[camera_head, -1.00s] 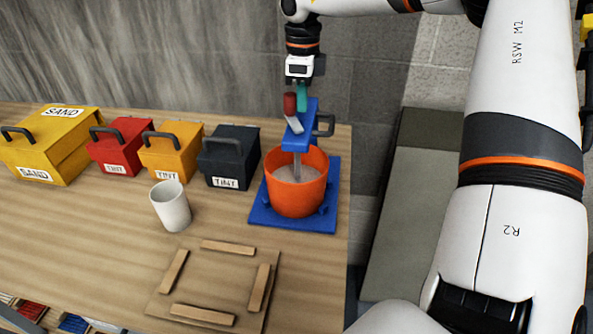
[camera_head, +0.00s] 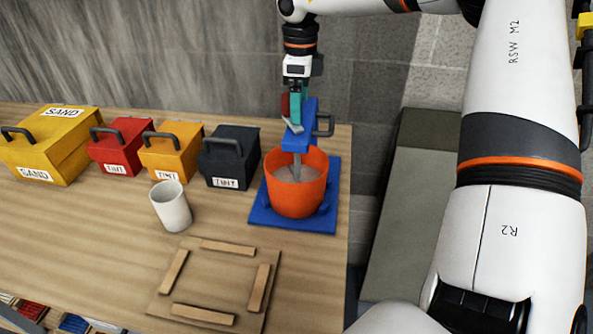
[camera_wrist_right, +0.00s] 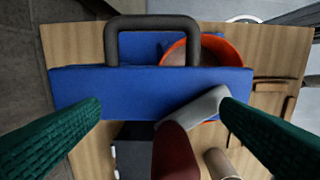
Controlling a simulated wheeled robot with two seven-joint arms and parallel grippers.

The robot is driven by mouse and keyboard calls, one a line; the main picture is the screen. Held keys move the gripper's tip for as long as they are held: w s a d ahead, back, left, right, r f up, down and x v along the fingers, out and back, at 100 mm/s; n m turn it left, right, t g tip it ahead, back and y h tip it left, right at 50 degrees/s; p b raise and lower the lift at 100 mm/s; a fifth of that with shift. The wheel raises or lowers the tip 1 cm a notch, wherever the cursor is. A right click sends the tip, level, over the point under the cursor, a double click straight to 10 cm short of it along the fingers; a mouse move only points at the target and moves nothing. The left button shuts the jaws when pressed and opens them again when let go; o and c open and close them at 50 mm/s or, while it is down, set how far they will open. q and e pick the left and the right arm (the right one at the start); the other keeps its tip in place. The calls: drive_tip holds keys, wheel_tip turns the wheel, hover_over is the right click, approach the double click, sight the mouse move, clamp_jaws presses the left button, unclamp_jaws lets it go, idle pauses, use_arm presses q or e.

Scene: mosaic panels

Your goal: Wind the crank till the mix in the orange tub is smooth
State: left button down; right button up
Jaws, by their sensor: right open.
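The orange tub (camera_head: 293,201) stands on a blue base (camera_head: 327,212) at the right end of the table. It holds a grey-brown mix (camera_head: 313,178); I cannot tell how smooth it is. A blue head (camera_head: 299,139) spans above it, with a grey shaft reaching into the mix. The crank has a grey arm (camera_wrist_right: 203,106) and a red knob (camera_wrist_right: 175,153). My right gripper (camera_head: 293,116) points down over the crank. In the wrist view its green fingers (camera_wrist_right: 160,104) are apart, with the knob between them. My left gripper is not in view.
A dark tint box (camera_head: 228,158), orange and red tint boxes and a yellow sand box (camera_head: 60,145) line the back. A white cup (camera_head: 171,207) and a wooden frame panel (camera_head: 215,284) stand in front. The table's right edge is close beside the blue base.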

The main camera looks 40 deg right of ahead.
drive_tip(key=shift+o, duration=1.1)
wheel_tip(320, 180, up, 8)
drive_tip(key=p, duration=0.5)
drive_tip(key=shift+p, duration=0.4)
